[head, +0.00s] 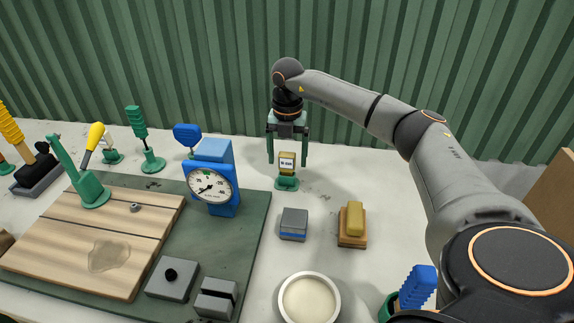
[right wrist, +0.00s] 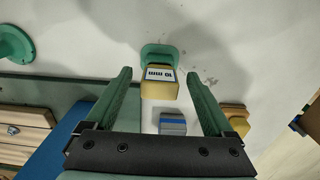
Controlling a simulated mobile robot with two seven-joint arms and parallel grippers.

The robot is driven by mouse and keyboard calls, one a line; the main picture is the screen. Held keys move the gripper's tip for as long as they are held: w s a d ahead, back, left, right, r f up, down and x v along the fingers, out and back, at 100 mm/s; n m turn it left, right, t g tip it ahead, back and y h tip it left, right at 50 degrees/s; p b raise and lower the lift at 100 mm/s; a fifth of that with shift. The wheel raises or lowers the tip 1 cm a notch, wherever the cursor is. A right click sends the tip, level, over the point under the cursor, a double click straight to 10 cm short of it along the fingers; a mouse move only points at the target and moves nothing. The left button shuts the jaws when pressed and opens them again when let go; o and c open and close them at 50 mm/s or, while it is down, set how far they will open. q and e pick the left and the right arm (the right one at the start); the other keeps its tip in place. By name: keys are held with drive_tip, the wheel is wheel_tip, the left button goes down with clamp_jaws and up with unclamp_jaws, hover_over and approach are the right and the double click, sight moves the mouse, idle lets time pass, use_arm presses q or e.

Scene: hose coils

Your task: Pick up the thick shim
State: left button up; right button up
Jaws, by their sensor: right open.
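The shim labelled "10 mm", which I take for the thick shim, is a yellow block (head: 287,161) on a green base (head: 287,183) beyond the gauge's right side. It also shows in the right wrist view (right wrist: 159,89), label readable. My right gripper (head: 287,164) is open and points down over it. One green finger shows on each side of the block, with a visible gap at both sides. The right wrist view shows the open fingers (right wrist: 158,74) too, with nothing held. My left gripper is not in view.
A grey-and-blue block (head: 294,223) and a yellow block on a wooden base (head: 353,223) stand nearer. A blue dial gauge (head: 211,182) stands left on a green mat (head: 255,225). A round white dish (head: 309,299) is in front. Bare table lies around the labelled block.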

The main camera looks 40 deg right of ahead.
clamp_jaws()
idle(0.6)
